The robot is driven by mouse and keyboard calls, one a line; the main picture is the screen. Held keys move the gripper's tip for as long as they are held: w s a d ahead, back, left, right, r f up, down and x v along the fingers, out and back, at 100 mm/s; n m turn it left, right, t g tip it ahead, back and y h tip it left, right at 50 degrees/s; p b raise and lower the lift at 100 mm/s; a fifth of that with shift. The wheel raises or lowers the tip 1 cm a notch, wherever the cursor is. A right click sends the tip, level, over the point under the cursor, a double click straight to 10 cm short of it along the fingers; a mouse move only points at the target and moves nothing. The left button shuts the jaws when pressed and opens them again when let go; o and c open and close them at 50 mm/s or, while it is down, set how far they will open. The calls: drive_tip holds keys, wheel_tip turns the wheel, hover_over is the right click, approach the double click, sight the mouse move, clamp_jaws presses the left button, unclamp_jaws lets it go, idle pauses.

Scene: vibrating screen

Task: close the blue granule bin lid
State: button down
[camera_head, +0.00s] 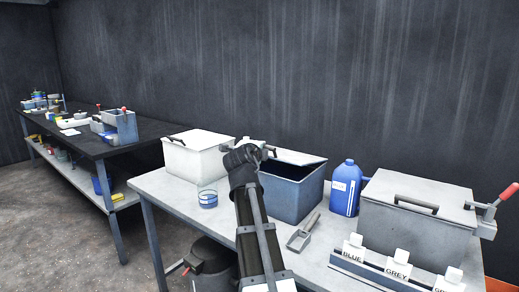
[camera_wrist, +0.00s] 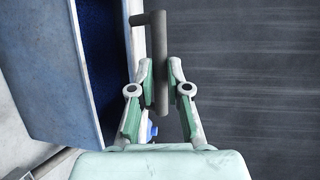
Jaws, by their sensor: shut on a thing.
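The blue granule bin (camera_head: 290,195) stands on the grey table, with its light lid (camera_head: 300,158) raised at a tilt and a dark gap beneath it. In the wrist view the blue bin wall (camera_wrist: 45,70) is at the left, with dark blue granules (camera_wrist: 101,50) inside. The lid's pale edge (camera_wrist: 137,45) runs beside the dark lid handle (camera_wrist: 157,45). My gripper (camera_wrist: 161,85) is shut on this handle, one finger on each side. In the head view my gripper (camera_head: 258,150) is at the bin's back left corner, and my arm hides part of the bin.
A white bin (camera_head: 195,160) and a blue-banded beaker (camera_head: 208,198) stand left of my arm. A metal scoop (camera_head: 302,235) lies in front of the bin. A blue jug (camera_head: 345,190) and a large grey lidded box (camera_head: 410,230) stand to the right. A dark wall is behind.

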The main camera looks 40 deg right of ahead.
drive_tip(key=c, duration=1.1)
unclamp_jaws()
drive_tip(key=shift+c, duration=0.2)
drive_tip(key=v, duration=1.2)
drive_tip(key=shift+d+r, duration=0.1)
drive_tip(key=shift+r, duration=0.05)
